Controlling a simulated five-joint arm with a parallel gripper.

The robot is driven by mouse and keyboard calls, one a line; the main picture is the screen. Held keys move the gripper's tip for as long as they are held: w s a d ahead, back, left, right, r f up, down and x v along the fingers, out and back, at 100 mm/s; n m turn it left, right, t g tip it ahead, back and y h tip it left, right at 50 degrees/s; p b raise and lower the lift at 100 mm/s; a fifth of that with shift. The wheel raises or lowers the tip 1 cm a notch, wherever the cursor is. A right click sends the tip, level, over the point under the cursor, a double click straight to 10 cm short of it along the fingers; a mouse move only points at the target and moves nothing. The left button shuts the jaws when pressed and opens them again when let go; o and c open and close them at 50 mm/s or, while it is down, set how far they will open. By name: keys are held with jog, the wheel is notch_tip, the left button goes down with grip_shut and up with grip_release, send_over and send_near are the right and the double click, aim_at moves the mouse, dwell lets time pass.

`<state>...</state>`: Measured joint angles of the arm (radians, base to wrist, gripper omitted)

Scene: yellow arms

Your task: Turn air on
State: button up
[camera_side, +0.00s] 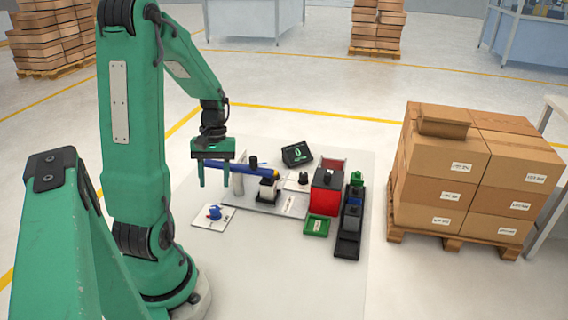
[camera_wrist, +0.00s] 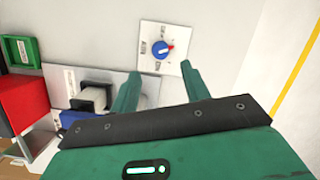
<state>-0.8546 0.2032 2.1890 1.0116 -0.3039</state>
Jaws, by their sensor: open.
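A round blue knob (camera_wrist: 160,49) with a red mark sits on a square white plate (camera_wrist: 147,30) with small printed labels. In the wrist view its red mark points to the right. In the side view the knob (camera_side: 214,212) and its plate lie flat on the pale work surface at the front left. My green gripper (camera_side: 215,182) is open and empty, hanging fingers down above and behind the knob. In the wrist view the knob shows just beyond the gap between the fingertips (camera_wrist: 162,72), apart from them. I cannot read the labels.
A blue bar (camera_side: 240,168) on a grey post lies close to my fingers. Right of it are a black block (camera_side: 266,190), a red box (camera_side: 325,195), a green tray (camera_side: 316,226) and a black rail (camera_side: 348,235). A dark display (camera_side: 297,153) stands behind. The front surface is clear.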

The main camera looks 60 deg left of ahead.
aim_at(214, 207)
jog(key=n, duration=0.4)
jog(key=s+d+n+t+y, duration=0.1)
jog(key=n, duration=0.2)
jog(key=shift+r, duration=0.2)
jog(key=n, duration=0.3)
jog(key=n+t+y, duration=0.1)
jog(key=n, duration=0.1)
jog(key=shift+s+d+r, duration=0.1)
jog(key=shift+s+d, duration=0.3)
jog(key=shift+f, duration=3.9)
jog(key=c, duration=1)
